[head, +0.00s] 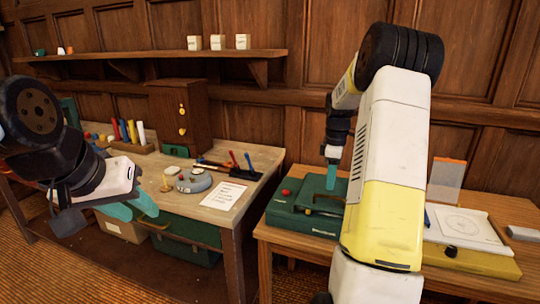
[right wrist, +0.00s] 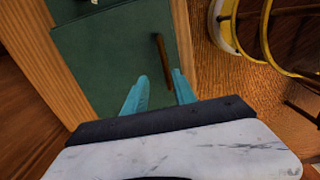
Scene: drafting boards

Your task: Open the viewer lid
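The viewer is a dark green box (head: 288,213) on the right-hand table, with a red knob (head: 286,192) at its left. Its flat green lid looks closed in the head view. In the right wrist view the green top (right wrist: 105,55) carries a narrow brown handle (right wrist: 161,57). My right gripper (head: 332,176) points down over the box. In the right wrist view its two teal fingers (right wrist: 160,82) stand apart, with the handle just beyond the gap between the tips. Contact cannot be told.
The left-hand bench (head: 262,160) holds a paper sheet (head: 227,195), a grey round device (head: 194,181), pens and a wooden cabinet (head: 181,118). Right of my right arm, a white drawing board (head: 465,228) lies on the table. A wall shelf (head: 150,59) runs above the bench.

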